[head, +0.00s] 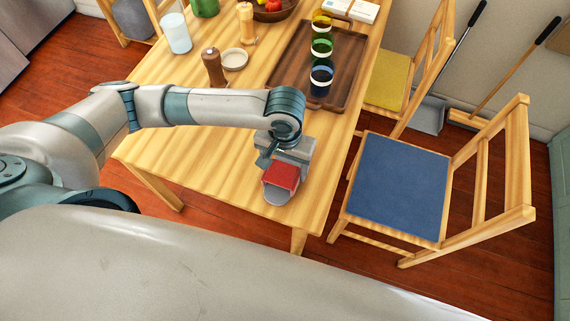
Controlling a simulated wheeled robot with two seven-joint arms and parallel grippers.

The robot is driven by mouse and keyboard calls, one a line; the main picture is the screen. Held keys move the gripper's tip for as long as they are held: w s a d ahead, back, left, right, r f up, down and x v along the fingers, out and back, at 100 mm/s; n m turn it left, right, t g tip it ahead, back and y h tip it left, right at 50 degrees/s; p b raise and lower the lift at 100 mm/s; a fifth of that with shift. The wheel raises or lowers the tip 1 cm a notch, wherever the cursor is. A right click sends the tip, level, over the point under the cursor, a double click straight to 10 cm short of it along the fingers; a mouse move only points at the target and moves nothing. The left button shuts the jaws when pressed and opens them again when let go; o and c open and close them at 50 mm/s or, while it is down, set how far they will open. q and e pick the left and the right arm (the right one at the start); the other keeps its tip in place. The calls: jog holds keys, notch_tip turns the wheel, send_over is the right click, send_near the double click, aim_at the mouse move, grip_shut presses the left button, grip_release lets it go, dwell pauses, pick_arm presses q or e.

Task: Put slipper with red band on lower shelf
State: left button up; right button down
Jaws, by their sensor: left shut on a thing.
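The slipper with red band (281,177) is at the near right corner of the wooden table (232,192). Its red band faces up and its grey toe points toward me. My left gripper (285,157) comes down over its far end and is shut on it. The fingertips and the back of the slipper are hidden by the gripper body. I cannot tell whether the slipper rests on the table or is just above it. My right gripper is not in view. No lower shelf can be made out.
A brown tray (279,80) holds several coloured glasses. A brown grinder (213,68), a small dish (235,60) and a white cup (176,34) stand farther back. A chair with a blue seat (400,186) stands right of the table. A broom and dustpan (429,116) lean by the wall.

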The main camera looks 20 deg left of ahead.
aim_at(285, 165)
pick_arm(q)
jog(key=o, duration=1.1)
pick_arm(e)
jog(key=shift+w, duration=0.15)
pick_arm(q)
jog(key=shift+r, duration=0.3)
notch_tip(285, 165, up, 10)
jog(key=shift+r+b, duration=0.15)
jog(key=shift+b, duration=0.15)
jog(key=shift+r, duration=0.65)
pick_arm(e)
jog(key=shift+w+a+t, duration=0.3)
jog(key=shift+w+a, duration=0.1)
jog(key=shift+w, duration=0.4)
